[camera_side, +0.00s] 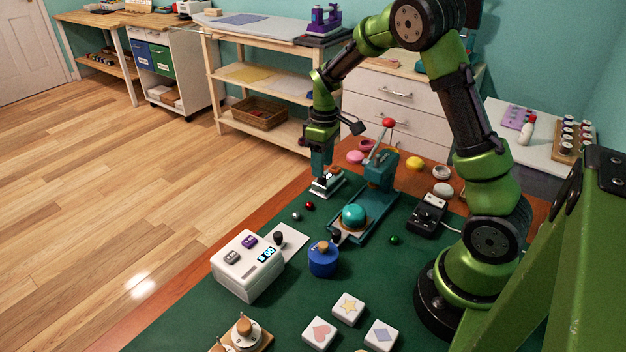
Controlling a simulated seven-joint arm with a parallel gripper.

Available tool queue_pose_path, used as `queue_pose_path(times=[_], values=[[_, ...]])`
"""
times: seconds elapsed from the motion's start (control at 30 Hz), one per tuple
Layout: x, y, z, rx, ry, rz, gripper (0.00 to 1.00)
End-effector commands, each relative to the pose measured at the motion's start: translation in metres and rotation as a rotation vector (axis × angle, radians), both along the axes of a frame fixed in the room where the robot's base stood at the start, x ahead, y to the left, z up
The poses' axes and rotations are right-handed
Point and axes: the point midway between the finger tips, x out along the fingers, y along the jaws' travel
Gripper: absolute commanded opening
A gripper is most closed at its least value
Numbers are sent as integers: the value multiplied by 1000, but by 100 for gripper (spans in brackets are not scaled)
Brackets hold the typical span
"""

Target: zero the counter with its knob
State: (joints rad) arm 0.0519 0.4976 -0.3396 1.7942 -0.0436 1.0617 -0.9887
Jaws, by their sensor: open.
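A white box (247,270) with a small lit blue display (267,254) stands on the green mat, left of centre. The digits are too small to read surely. A purple button and a grey button are on its top, and a dark knob (279,238) shows at its back right edge; I cannot tell whether the knob is joined to the box. My gripper (323,177) is open and points down, farther back. It is at a small silver-and-white device (327,187) near the mat's back edge; I cannot tell whether they touch. The fingertips are small and partly hidden.
A teal press (378,185) with a red-balled lever stands right of my gripper. A blue pot (323,259), small red, silver and green balls, and a black switch box (428,214) are on the mat. White picture blocks (348,309) lie in front.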

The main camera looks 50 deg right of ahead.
Motion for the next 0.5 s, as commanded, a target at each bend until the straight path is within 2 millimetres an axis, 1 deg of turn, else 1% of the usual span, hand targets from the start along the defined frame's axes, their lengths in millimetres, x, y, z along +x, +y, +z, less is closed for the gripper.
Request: queue_pose_path(times=[0.03,0.1,0.2,0.3,0.5], values=[[-1,1,-9,0,4,0,49],[-1,1,-18,1,3,0,49],[-1,1,-26,1,2,0,49],[0,1,-31,0,0,0,49],[0,1,-32,0,0,0,49]])
